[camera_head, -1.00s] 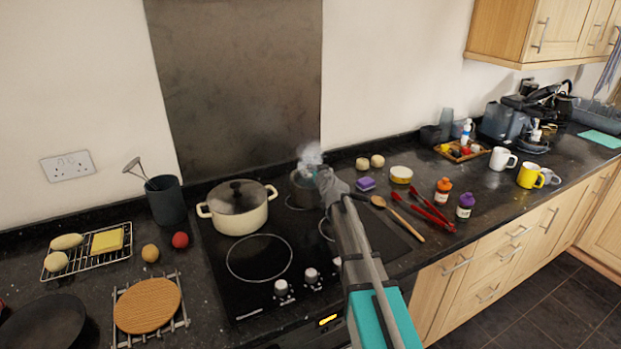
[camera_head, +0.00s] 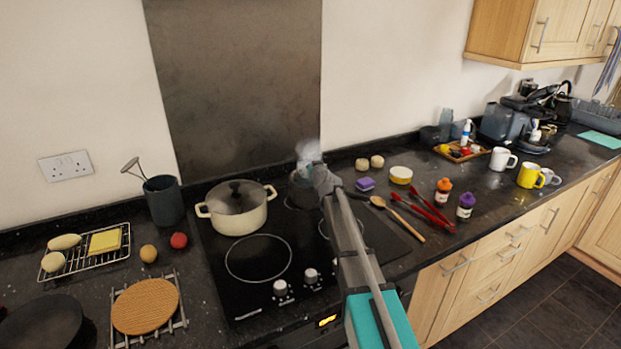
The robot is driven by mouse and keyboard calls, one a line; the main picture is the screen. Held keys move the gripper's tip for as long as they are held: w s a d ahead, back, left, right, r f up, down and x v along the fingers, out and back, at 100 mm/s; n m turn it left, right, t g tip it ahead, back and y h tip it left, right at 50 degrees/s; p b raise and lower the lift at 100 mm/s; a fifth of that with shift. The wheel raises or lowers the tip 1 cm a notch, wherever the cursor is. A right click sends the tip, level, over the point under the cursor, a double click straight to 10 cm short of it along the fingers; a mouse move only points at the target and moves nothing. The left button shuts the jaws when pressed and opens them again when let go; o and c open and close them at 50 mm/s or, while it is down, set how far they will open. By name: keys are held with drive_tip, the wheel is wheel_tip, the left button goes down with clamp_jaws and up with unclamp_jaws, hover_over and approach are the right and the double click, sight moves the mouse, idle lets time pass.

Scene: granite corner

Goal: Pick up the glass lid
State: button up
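The glass lid (camera_head: 236,205) sits on the cream pot (camera_head: 240,222) at the back left of the hob. It is see-through, with a black knob (camera_head: 235,187) on top. My gripper (camera_head: 314,170) is to the right of the lid, apart from it, over the back of the hob by a dark saucepan (camera_head: 301,192). My arm and the haze hide its fingers, so I cannot tell whether they are open.
Whitish steam hangs around my gripper above the saucepan. A dark utensil pot (camera_head: 164,201) stands left of the hob. The front left hob ring (camera_head: 258,258) is bare.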

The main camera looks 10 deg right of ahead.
idle(0.4)
clamp_jaws()
